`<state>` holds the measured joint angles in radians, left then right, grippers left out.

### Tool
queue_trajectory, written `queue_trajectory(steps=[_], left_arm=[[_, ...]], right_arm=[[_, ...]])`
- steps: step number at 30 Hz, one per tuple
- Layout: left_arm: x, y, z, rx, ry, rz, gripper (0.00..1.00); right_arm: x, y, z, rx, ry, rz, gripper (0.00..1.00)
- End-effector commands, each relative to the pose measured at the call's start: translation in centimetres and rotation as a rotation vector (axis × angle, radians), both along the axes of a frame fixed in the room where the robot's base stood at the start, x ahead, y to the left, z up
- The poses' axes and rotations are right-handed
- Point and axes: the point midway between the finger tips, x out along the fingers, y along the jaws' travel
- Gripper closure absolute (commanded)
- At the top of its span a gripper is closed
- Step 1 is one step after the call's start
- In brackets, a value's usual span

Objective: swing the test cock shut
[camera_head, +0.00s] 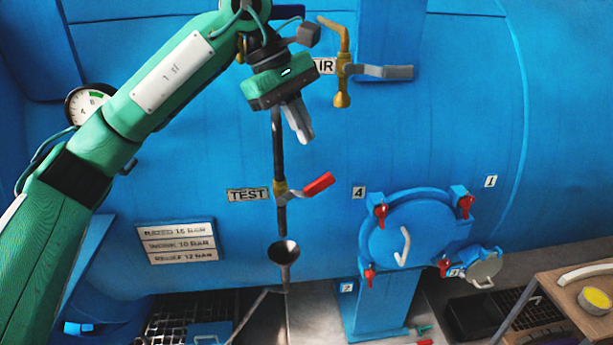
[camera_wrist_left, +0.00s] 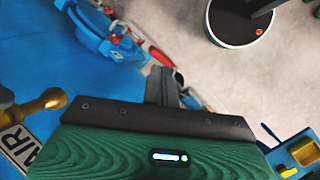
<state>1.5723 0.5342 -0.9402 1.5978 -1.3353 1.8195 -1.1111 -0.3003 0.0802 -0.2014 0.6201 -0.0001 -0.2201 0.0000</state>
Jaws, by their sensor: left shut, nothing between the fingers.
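The test cock (camera_head: 281,192) is a brass valve on a dark vertical pipe, beside the TEST plate (camera_head: 247,194). Its lever ends in a red grip (camera_head: 319,184) that points right and slightly up, across the pipe. A dark funnel (camera_head: 284,250) sits below the pipe. My left gripper (camera_head: 304,138) is shut and empty. In the head view its fingertips hang above the red grip, apart from it. In the left wrist view the shut fingers (camera_wrist_left: 160,86) show, but I cannot make out the test cock. My right gripper is in neither view.
A brass air valve with a grey lever (camera_head: 385,72) is right of my left gripper. A round blue door (camera_head: 412,232) with red clamps is lower right. A gauge (camera_head: 88,104) is at left, a wooden bench (camera_head: 575,295) at lower right.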

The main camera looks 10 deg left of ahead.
Motion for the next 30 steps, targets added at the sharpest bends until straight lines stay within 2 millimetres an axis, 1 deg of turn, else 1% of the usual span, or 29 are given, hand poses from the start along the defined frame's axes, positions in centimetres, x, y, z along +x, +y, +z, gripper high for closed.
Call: queue_trajectory(steps=[1, 6, 9, 13, 17, 20, 23, 30], left_arm=[[-0.3, 1.2, 0.1, -0.027, -0.057, -0.058, 1.0], [-1.6, 4.5, 1.8, -0.089, -0.272, -0.27, 1.0], [-2.2, 5.9, 2.6, -0.103, -0.372, -0.359, 1.0], [-2.7, 6.8, 3.2, -0.106, -0.443, -0.422, 1.0], [-2.7, 6.6, 2.9, -0.106, -0.458, -0.44, 1.0], [-2.4, 6.0, 2.1, -0.107, -0.456, -0.44, 1.0], [-2.1, 4.9, 0.7, -0.107, -0.453, -0.44, 1.0], [-1.3, 2.1, -3.3, -0.108, -0.452, -0.439, 1.0]], right_arm=[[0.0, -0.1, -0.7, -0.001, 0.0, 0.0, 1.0], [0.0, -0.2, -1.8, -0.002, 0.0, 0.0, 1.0], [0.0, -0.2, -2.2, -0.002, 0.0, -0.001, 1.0], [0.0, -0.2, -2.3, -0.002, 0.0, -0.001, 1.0], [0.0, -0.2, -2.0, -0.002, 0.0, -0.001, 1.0], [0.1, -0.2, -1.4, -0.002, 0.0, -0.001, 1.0], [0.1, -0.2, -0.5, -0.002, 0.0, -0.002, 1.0], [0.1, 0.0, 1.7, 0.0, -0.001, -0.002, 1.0]])
